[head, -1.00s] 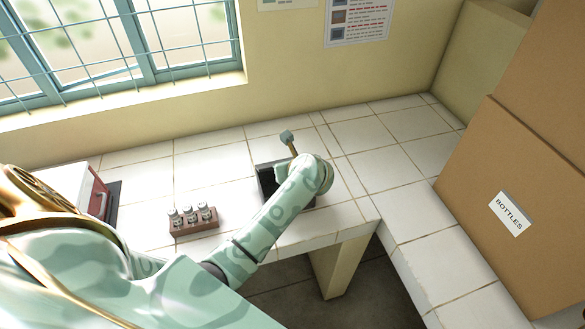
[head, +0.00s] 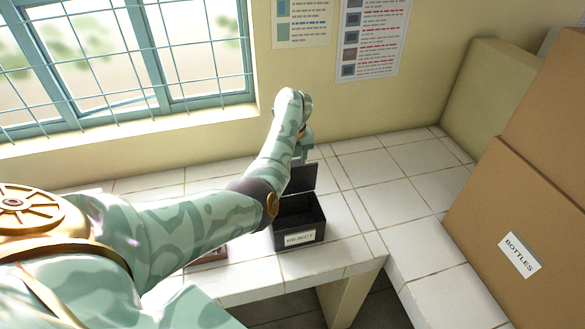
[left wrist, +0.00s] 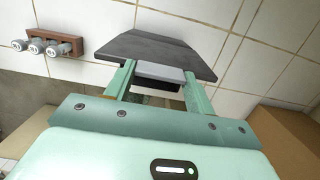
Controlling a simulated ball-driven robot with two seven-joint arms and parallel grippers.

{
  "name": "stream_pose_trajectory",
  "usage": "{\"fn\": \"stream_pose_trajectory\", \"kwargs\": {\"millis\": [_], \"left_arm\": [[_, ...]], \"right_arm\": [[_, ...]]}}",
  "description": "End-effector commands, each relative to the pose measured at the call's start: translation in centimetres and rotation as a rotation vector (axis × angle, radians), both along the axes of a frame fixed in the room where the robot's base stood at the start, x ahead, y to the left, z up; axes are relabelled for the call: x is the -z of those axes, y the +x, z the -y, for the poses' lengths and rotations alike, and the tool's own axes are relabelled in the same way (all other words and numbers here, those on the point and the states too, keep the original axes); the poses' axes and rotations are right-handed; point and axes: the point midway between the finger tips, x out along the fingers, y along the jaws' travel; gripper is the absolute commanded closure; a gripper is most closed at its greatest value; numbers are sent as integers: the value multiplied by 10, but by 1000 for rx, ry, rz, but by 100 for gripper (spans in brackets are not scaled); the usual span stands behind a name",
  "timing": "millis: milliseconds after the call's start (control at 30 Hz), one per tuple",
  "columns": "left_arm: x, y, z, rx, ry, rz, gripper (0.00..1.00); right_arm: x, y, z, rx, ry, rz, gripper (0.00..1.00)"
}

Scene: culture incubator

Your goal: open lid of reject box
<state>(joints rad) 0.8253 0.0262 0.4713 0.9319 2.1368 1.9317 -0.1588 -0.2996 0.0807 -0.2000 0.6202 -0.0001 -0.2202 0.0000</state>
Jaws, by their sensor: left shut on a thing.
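The black reject box (head: 299,222) stands on the tiled counter in the head view, with a "REJECT" label (head: 300,239) on its front. Its dark lid (head: 303,178) stands raised at the back edge, and the inside of the box shows. My left gripper (head: 305,157) is at the lid's upper edge, partly hidden by my arm. In the left wrist view, my left gripper (left wrist: 158,84) is shut on a light grey lip (left wrist: 160,73) of the lid; the lid's dark panel (left wrist: 150,46) lies just beyond the fingers. My right gripper is not in view.
A brown rack with several white-capped vials (left wrist: 50,46) is on the counter, mostly hidden by my arm in the head view. Cardboard boxes, one labelled "BOTTLES" (head: 518,255), stand at the right. The wall and window are close behind the counter.

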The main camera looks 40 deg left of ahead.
Motion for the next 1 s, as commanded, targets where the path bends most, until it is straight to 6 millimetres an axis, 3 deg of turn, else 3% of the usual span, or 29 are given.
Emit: {"fn": "stream_pose_trajectory", "kwargs": {"millis": [667, 700, 733, 767, 1000], "left_arm": [[-3, 6, -9, 2, 13, 7, 87], [-3, 6, -9, 1, 13, 7, 37], [-3, 6, -9, 1, 13, 7, 29], [-3, 6, -9, 1, 13, 7, 24], [-2, 6, -8, 1, 9, 5, 24]], "right_arm": [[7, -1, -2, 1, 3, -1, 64], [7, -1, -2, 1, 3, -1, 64], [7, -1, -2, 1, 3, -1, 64], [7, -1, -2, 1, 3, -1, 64], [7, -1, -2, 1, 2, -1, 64]]}}
